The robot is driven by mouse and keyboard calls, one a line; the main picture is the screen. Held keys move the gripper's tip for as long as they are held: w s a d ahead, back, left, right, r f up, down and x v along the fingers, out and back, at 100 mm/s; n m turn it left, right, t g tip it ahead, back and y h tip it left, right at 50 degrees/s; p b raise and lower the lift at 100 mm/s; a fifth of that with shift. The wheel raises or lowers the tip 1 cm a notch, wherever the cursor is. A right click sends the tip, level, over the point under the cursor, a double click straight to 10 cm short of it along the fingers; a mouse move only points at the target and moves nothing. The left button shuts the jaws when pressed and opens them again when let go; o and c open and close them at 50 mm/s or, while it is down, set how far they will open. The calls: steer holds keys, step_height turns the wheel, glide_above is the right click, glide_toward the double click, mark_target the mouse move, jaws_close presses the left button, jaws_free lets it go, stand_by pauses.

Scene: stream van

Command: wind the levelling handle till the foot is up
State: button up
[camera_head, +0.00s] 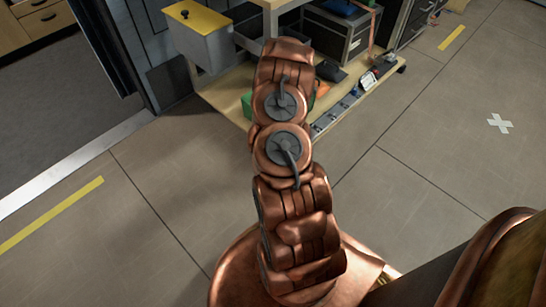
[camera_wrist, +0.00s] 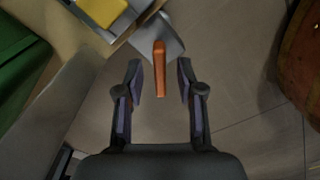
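An orange handle (camera_wrist: 160,68) shows in the wrist view, a slim upright bar in front of a grey plate (camera_wrist: 168,42). My gripper (camera_wrist: 160,80) is open. Its two fingers stand to the left and right of the handle's lower part with a gap on each side, and no contact is visible. In the head view my arm hides my gripper, and a small orange patch beside the arm may be the handle. I cannot make out the levelling foot in either view.
A wooden cart (camera_head: 225,97) carries a grey bin with a yellow lid (camera_head: 200,20) and a black case (camera_head: 335,38). A yellow block (camera_wrist: 102,10) and a green surface (camera_wrist: 22,62) lie left in the wrist view.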

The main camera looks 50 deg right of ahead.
steer(key=shift+r, duration=0.1)
step_height(320, 180, up, 12)
stand_by(0.7)
stand_by(0.5)
